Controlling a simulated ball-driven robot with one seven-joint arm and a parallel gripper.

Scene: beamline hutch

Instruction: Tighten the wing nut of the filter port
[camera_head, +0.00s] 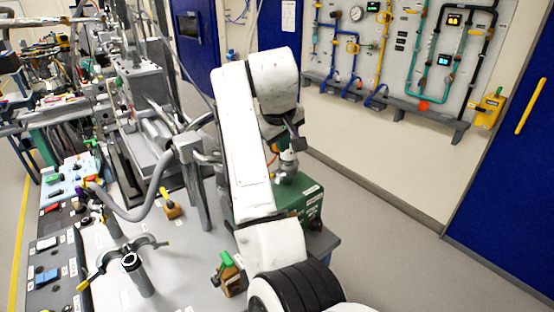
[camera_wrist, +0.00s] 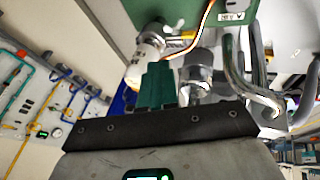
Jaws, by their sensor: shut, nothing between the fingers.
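My gripper (camera_wrist: 158,72) shows in the wrist view as teal fingers pressed together, with nothing held. Its fingertips are near a white cylindrical fitting (camera_wrist: 146,50); I cannot tell whether they touch it. A shiny metal fitting (camera_wrist: 196,72) lies just right of the fingers. Both are by a green housing (camera_wrist: 238,10). In the head view my white arm reaches over to the green housing (camera_head: 298,199), and the arm hides most of my gripper. I cannot clearly make out the wing nut or say which fitting is the filter port.
A bent metal tube (camera_wrist: 240,75) is close to the right of my gripper. Open floor (camera_head: 400,235) lies to the right.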

